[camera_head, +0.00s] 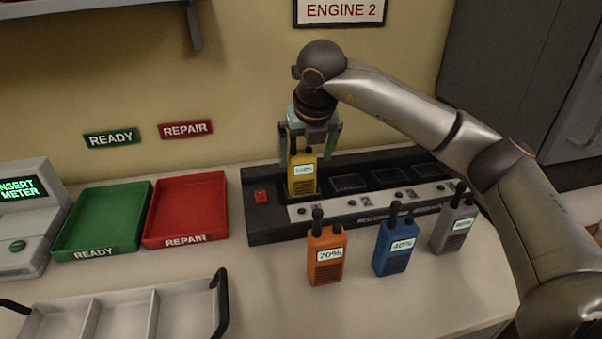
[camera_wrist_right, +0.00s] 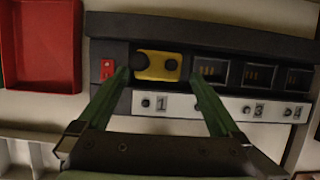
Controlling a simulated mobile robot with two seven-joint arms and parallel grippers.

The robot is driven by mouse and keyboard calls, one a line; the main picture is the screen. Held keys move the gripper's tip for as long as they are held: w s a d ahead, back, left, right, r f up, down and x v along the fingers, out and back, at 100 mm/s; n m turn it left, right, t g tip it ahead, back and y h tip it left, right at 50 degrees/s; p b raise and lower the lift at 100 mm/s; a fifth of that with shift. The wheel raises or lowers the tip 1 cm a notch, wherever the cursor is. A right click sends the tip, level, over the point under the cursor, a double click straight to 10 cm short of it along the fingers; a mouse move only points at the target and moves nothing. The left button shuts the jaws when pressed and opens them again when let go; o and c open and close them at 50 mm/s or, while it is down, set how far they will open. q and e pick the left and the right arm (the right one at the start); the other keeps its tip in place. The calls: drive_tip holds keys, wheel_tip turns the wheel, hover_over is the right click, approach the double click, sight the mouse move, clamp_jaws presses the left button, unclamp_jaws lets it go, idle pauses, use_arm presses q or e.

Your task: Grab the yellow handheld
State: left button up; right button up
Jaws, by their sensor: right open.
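The yellow handheld (camera_head: 302,174) stands upright in the first slot of the black charging dock (camera_head: 268,229), its label reading about 100%. In the right wrist view the yellow handheld (camera_wrist_right: 158,66) shows from above, with its dark knobs. My right gripper (camera_head: 310,140) is over it from above with its green fingers apart. In the right wrist view the right gripper (camera_wrist_right: 160,85) has one finger on each side of the handheld, and I cannot tell whether they touch it. My left gripper is not in view.
Orange (camera_head: 326,255), blue (camera_head: 395,245) and grey (camera_head: 453,222) handhelds stand in front of the dock. Green (camera_head: 140,200) and red (camera_head: 216,232) trays lie to the left, beside a meter (camera_head: 22,225). A divided tray (camera_head: 152,310) is at the front.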

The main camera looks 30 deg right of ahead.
sight(302, 169)
drive_tip(key=x, duration=0.6)
drive_tip(key=shift+a+p, duration=0.2)
drive_tip(key=shift+p, duration=0.1)
drive_tip(key=shift+r, duration=0.1)
clamp_jaws()
idle(0.4)
